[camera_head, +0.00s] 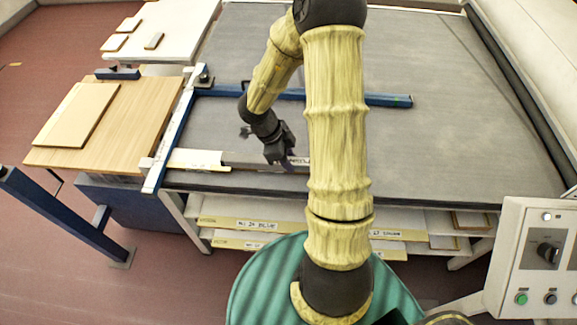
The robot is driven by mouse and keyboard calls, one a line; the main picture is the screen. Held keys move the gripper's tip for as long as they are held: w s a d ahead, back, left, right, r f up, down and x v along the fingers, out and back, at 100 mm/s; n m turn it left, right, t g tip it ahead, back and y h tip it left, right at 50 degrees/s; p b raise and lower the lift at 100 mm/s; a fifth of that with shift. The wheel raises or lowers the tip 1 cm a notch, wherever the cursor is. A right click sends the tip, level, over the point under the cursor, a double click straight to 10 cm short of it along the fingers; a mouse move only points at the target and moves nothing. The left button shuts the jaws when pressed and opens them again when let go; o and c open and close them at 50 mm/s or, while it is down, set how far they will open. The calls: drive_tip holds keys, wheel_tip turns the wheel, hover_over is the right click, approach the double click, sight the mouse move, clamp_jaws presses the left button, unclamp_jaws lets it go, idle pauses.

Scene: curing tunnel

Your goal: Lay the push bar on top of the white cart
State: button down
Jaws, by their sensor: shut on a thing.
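A long bar, which I take to be the push bar (240,159), lies low along the near left edge of the grey bed. It has a pale left end and a grey right part with a small label. My gripper (282,163) is shut on its grey part, reaching down from above. My fingertips are small and partly dark against the bar. Whether the bar touches the bed I cannot tell. The white cart (182,22) is at the top left, beyond the wooden table, with several small boards on its top.
The wide grey bed (450,130) fills the middle and right. A blue bar (388,100) lies across it. A wooden table (135,125) with a board stands left, beside a blue-white rail (170,140). A control box (540,260) stands at lower right. Shelves with boards are below.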

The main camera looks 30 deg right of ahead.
drive_tip(key=shift+r, duration=0.25)
drive_tip(key=shift+w+f, duration=0.1)
idle(0.3)
drive_tip(key=w+d+f+n+t+b, duration=0.1)
drive_tip(key=w+d+n, duration=0.4)
drive_tip(key=w+d, duration=0.1)
drive_tip(key=w+d+f+n+t+b, duration=0.1)
drive_tip(key=w+d+n+t+b, duration=0.1)
drive_tip(key=w+d+n, duration=0.2)
drive_tip(key=w+d+f+n+t+b, duration=0.1)
drive_tip(key=w+d+n+t+b, duration=0.1)
drive_tip(key=w+d+n, duration=0.3)
drive_tip(key=shift+w+d+f+n, duration=0.1)
drive_tip(key=shift+w+d, duration=0.35)
drive_tip(key=shift+w, duration=0.35)
drive_tip(key=shift+w+d+f+n, duration=0.15)
drive_tip(key=shift+w+d, duration=0.35)
drive_tip(key=shift+w, duration=0.25)
drive_tip(key=shift+w+d+f+n, duration=0.1)
drive_tip(key=shift+w+d, duration=0.35)
drive_tip(key=shift+w, duration=0.35)
drive_tip(key=shift+w+d+n, duration=0.2)
drive_tip(key=shift+d+n, duration=0.05)
drive_tip(key=shift+r, duration=0.1)
